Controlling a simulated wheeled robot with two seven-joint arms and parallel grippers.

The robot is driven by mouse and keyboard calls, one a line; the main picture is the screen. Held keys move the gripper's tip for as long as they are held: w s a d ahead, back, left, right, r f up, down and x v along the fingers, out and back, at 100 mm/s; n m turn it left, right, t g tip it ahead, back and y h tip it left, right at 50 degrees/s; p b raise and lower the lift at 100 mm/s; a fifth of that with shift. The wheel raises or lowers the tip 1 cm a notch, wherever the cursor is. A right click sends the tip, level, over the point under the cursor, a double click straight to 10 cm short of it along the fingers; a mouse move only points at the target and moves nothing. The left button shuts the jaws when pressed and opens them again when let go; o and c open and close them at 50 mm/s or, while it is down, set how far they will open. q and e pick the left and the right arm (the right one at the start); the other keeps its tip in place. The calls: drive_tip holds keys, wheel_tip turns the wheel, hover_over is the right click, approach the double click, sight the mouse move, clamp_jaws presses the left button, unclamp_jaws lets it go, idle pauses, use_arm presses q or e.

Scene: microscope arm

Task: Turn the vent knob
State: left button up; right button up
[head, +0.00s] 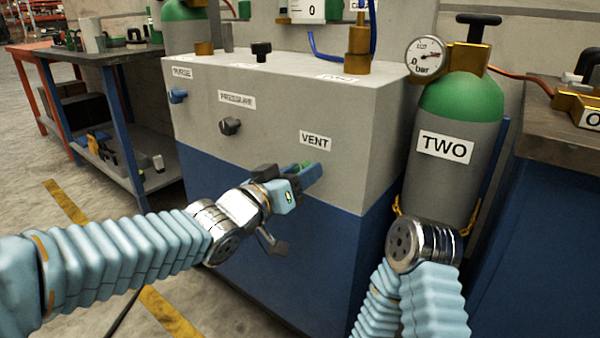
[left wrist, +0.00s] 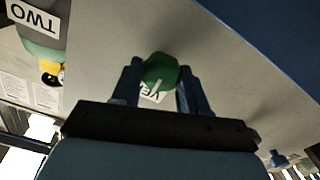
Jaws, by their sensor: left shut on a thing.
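The green vent knob (left wrist: 158,73) sits on the grey front panel of the cabinet, under the VENT label (head: 315,141). In the head view only a bit of its green (head: 304,165) shows between my fingers. My left gripper (head: 309,173) is at the panel, shut on the knob. In the left wrist view the two blue fingers of the gripper (left wrist: 157,88) stand on either side of the knob, and part of the label shows behind it. My right arm comes in at the lower right; its gripper is not in view.
A green-topped cylinder marked TWO (head: 458,125) with a gauge (head: 426,57) stands right of the cabinet. A workbench (head: 553,135) is at the far right.

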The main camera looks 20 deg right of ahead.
use_arm(q)
drive_tip(key=n, duration=0.2)
drive_tip(key=n+p, duration=0.1)
drive_tip(key=n, duration=0.4)
drive_tip(key=shift+w+a+r+n+p, duration=0.1)
drive_tip(key=shift+w+a+n+p, duration=0.15)
drive_tip(key=shift+n+p, duration=0.1)
drive_tip(key=shift+f+n+b, duration=0.2)
drive_tip(key=shift+n+b, duration=0.7)
drive_tip(key=shift+n, duration=3.75)
